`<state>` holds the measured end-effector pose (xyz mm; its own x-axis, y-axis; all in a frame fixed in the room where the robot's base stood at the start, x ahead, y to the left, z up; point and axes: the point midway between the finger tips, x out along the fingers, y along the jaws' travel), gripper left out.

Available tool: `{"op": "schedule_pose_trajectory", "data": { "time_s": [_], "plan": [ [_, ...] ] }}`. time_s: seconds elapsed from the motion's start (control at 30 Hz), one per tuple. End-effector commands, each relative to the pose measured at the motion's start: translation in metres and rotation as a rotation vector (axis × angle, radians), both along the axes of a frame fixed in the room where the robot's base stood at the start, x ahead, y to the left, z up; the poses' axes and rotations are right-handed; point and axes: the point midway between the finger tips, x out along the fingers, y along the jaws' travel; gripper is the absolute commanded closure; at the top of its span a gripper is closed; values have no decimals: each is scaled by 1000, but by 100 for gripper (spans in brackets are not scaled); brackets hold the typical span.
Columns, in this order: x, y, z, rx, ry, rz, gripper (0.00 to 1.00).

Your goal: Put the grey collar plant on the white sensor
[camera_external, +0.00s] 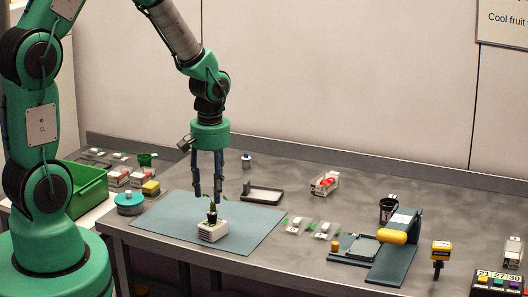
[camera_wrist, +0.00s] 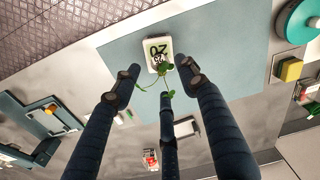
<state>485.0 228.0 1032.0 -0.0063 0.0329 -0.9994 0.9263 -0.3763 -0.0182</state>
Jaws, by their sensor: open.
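The white sensor (camera_external: 212,233) sits on the blue-grey mat. In the wrist view its top (camera_wrist: 153,43) shows dark digits. A small plant (camera_external: 212,214) with a dark base appears to stand on the sensor, roughly upright. Its green leaves (camera_wrist: 164,68) spread over the sensor's edge in the wrist view. I cannot make out its collar's colour. My gripper (camera_external: 207,194) is open, pointing down just above the plant, with its fingers spread around the plant's top. In the wrist view the fingertips stand apart and nothing is gripped.
The mat (camera_external: 165,218) is otherwise clear. Small plant trays (camera_external: 320,229) lie to its right, and a grey tray (camera_external: 263,193) behind it. A teal round container (camera_external: 130,205) and yellow block (camera_external: 151,188) are at left. A blue stand with a yellow roll (camera_external: 392,236) is at right.

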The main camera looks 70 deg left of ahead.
Motion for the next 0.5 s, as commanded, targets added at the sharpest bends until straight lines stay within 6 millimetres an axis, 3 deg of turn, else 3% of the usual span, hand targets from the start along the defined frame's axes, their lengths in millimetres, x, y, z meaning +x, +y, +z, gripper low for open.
{"op": "schedule_pose_trajectory", "data": {
  "time_s": [0.2,0.5],
  "plan": [
    [1,-1,33,1,-2,0,57],
    [0,-2,48,0,0,0,57]
  ]
}}
